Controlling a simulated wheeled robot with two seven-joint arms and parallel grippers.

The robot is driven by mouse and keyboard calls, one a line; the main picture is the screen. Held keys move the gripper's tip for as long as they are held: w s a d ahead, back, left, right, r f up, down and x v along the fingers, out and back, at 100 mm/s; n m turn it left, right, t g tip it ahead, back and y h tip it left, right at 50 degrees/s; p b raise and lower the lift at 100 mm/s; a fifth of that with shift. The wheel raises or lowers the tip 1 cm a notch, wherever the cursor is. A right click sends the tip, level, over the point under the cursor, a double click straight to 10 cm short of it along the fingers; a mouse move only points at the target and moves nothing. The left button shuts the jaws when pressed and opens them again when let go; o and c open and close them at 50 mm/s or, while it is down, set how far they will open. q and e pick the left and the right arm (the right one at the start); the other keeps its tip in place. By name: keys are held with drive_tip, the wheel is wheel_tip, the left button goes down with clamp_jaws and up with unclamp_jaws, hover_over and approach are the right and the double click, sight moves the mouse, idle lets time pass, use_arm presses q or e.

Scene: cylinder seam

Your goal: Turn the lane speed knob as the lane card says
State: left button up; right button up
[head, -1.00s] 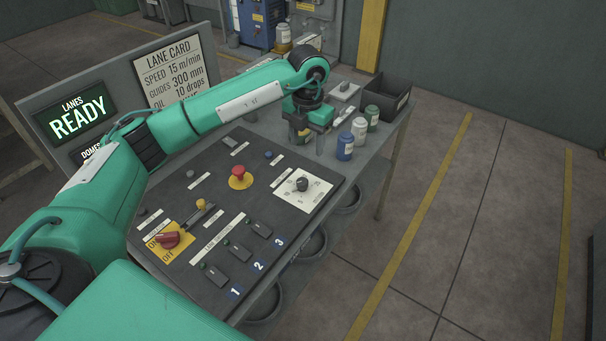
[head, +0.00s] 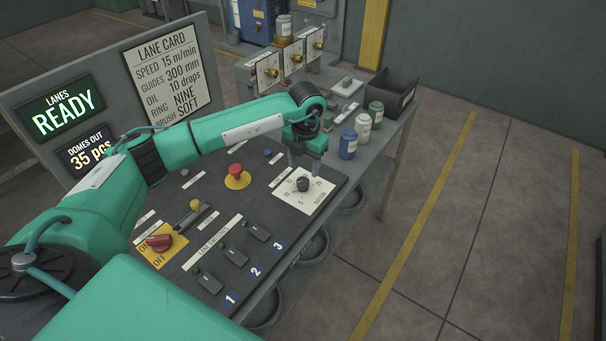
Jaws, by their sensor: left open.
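The lane speed knob (head: 303,185) is a small black knob on a white dial plate (head: 290,199) at the right end of the dark control panel. The dial's marks are too small to read. The lane card (head: 168,68) on the upright board reads speed 15 m/min, guides 300 mm, oil 10 drops, ring nine, brush soft. My left gripper (head: 302,166) is open, pointing down just above and behind the knob; its fingertips are partly hard to make out. I cannot tell whether it touches the knob. My right gripper is not in view.
A red emergency button (head: 236,171) stands left of the dial. A red rotary switch (head: 159,242), a yellow-tipped lever (head: 195,206) and lane switches numbered 1 to 3 are nearer. Bottles (head: 348,144) and a dark bin (head: 391,92) stand behind. A green screen (head: 62,109) reads READY.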

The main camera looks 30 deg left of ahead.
sight(303, 181)
use_arm(q)
wheel_tip(303, 181, down, 6)
drive_tip(key=shift+a+f+p, duration=0.1)
drive_tip(key=shift+f+p, duration=0.1)
drive_tip(key=shift+p, duration=0.55)
drive_tip(key=shift+c, duration=0.3)
drive_tip(key=c, duration=0.9)
drive_tip(key=shift+c, duration=0.2)
